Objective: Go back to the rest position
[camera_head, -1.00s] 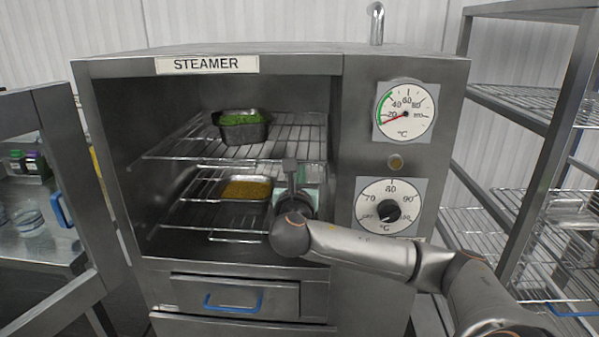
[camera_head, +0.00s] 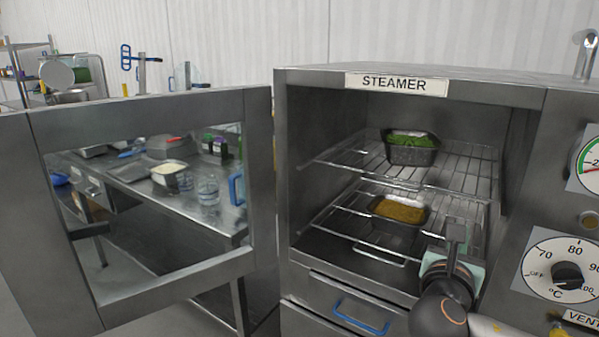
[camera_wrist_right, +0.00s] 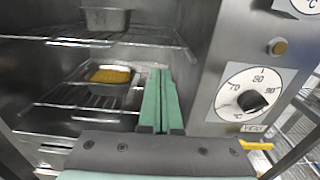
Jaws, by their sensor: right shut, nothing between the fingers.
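My right gripper (camera_head: 455,236) is at the front right of the open steamer, by the lower rack. In the right wrist view its green fingers (camera_wrist_right: 158,100) are shut with nothing between them, pointing into the chamber. A metal tray with yellow-brown food (camera_head: 399,211) sits on the lower rack, left of the gripper and apart from it; it also shows in the right wrist view (camera_wrist_right: 110,76). A metal tray with green food (camera_head: 411,149) sits on the upper rack. My left gripper is in neither view.
The steamer door (camera_head: 262,180) stands open at the left, with a blue handle (camera_head: 237,187). A blue drawer handle (camera_head: 361,318) is below the chamber. The control dial (camera_head: 566,275) is close on the right. A counter with bottles shows through the door's window.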

